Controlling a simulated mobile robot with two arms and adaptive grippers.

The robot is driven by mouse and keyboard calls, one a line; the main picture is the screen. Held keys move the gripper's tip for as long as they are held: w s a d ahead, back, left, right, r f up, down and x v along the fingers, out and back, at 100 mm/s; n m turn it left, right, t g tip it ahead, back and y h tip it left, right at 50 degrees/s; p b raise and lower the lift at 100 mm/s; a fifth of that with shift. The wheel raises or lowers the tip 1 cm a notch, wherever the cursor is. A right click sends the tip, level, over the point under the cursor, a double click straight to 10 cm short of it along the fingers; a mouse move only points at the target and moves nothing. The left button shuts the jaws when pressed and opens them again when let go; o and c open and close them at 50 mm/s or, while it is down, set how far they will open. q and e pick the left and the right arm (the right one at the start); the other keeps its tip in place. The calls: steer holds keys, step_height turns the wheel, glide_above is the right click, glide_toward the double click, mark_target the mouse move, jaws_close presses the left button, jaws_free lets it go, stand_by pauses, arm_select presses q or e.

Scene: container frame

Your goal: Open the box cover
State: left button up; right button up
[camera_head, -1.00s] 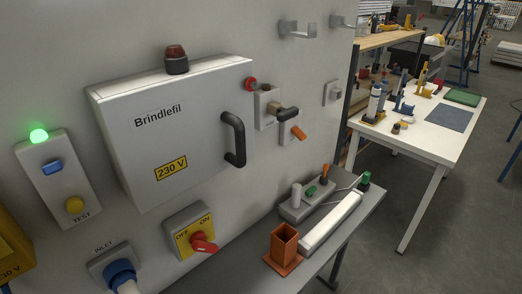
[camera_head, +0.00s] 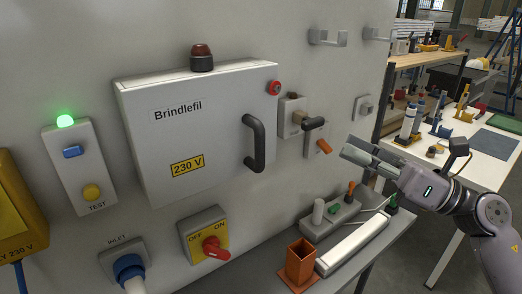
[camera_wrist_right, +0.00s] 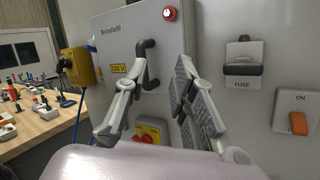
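The grey box cover (camera_head: 205,135), marked "Brindlefil" and "230 V", is shut on the wall in the head view. Its dark handle (camera_head: 256,144) stands upright near the cover's right edge. In the right wrist view the cover (camera_wrist_right: 118,40) and handle (camera_wrist_right: 146,64) show beyond the fingers, the left finger overlapping part of the cover. My right gripper (camera_head: 350,152) comes in from the right, to the right of the handle and apart from it. The wrist view shows its fingers (camera_wrist_right: 155,88) spread with nothing between them. My left gripper is not in view.
A red-handled OFF/ON switch (camera_head: 212,246) sits below the box. A fuse holder (camera_head: 292,118) and orange lever switch (camera_head: 318,147) are right of the handle. A shelf below holds an orange holder (camera_head: 299,262) and a white bar (camera_head: 353,244). A red lamp (camera_head: 202,57) tops the box.

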mark_target(259, 161)
steer(key=w+a+n+g+p, duration=0.1)
steer(key=a+p, duration=0.1)
steer(key=a, duration=0.3)
steer(key=w+a+n+g+h+p, duration=0.1)
steer(key=a+n+p, duration=0.1)
steer(key=a, duration=0.4)
steer(key=w+a+n+g+h+p, duration=0.1)
steer(key=a+n+p, duration=0.1)
steer(key=a, duration=0.4)
steer(key=shift+w+f+p, duration=0.25)
steer(key=shift+f+p, duration=0.1)
steer(key=shift+p, duration=0.3)
steer(key=shift+c, duration=0.4)
jaws_close()
